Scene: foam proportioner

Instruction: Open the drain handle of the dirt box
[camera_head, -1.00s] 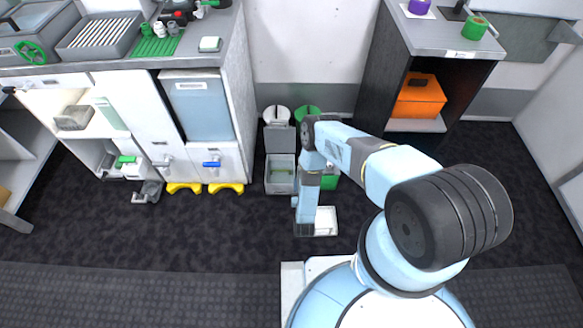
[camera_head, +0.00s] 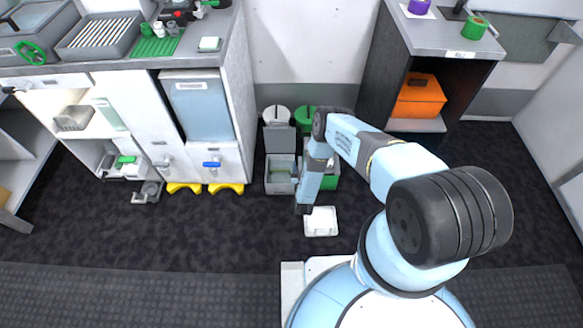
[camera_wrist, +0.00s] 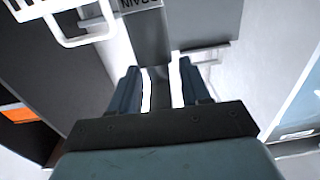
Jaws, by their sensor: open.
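My gripper (camera_wrist: 159,76) is open in the wrist view, with one dark finger on each side. A grey upright part (camera_wrist: 151,38) bearing a label that reads DRAIN (camera_wrist: 140,4), upside down, stands ahead of it and narrows toward the gap between the fingers. I cannot tell whether the fingers touch it. In the head view, the arm's end hangs low in front of a grey open-topped box (camera_head: 279,184), and the fingers cannot be made out. No drain handle shows clearly in the head view.
A white tray (camera_head: 321,222) lies on the floor near the arm's end. A green bin (camera_head: 328,181) is partly behind the arm. A white cabinet with a blue lever (camera_head: 211,164) stands left. An orange box (camera_head: 418,97) sits on the right shelf. Dark floor in front is clear.

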